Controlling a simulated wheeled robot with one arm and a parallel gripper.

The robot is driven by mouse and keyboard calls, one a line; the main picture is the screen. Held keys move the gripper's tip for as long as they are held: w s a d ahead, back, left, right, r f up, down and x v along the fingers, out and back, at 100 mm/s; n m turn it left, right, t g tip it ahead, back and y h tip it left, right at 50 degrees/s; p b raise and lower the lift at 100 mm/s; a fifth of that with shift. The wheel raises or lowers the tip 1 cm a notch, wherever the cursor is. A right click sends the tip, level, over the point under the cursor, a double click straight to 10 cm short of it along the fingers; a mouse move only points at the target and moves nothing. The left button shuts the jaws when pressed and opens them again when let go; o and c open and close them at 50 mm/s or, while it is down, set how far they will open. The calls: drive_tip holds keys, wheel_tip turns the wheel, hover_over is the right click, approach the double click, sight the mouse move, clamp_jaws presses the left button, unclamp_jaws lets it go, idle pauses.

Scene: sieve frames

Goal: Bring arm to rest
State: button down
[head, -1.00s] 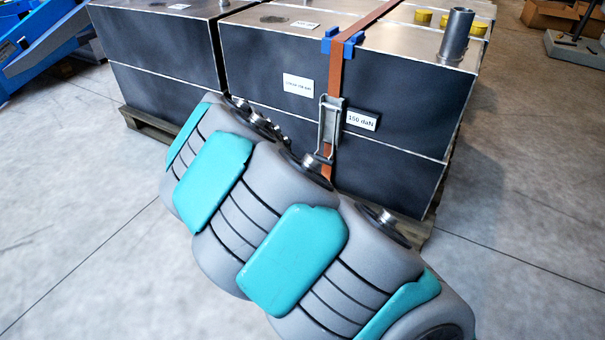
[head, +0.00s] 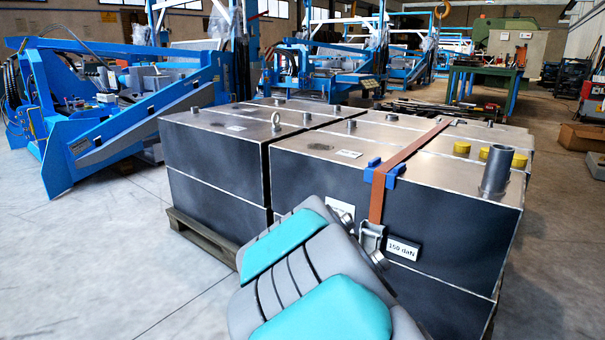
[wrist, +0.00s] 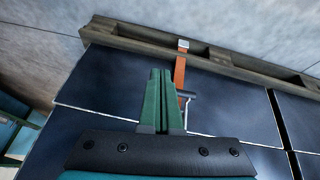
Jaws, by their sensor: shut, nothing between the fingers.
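My gripper (wrist: 160,74) shows in the wrist view as two green fingers pressed together, with nothing between them. It points at the dark side of a boxed load (wrist: 100,80), close to an orange strap (wrist: 180,70); I cannot tell whether it touches. In the head view, my grey and teal arm rises from the lower middle in front of the load, and my gripper is out of sight.
Dark metal boxes (head: 215,165) stand on a wooden pallet (head: 200,237). An orange strap (head: 410,150) with a metal buckle crosses them. Blue machinery (head: 140,110) stands behind at left. Open grey floor (head: 90,270) lies at left.

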drive_tip(key=s+d+r+n+g+y, duration=0.1)
drive_tip(key=s+r+n+g+y, duration=0.15)
drive_tip(key=s, duration=1.45)
drive_tip(key=s+d+r+n+g+y, duration=0.1)
drive_tip(key=s+r+n+g, duration=0.25)
drive_tip(key=s, duration=1.25)
wheel_tip(320, 180, up, 12)
drive_tip(key=s+p, duration=0.1)
drive_tip(key=p, duration=1.1)
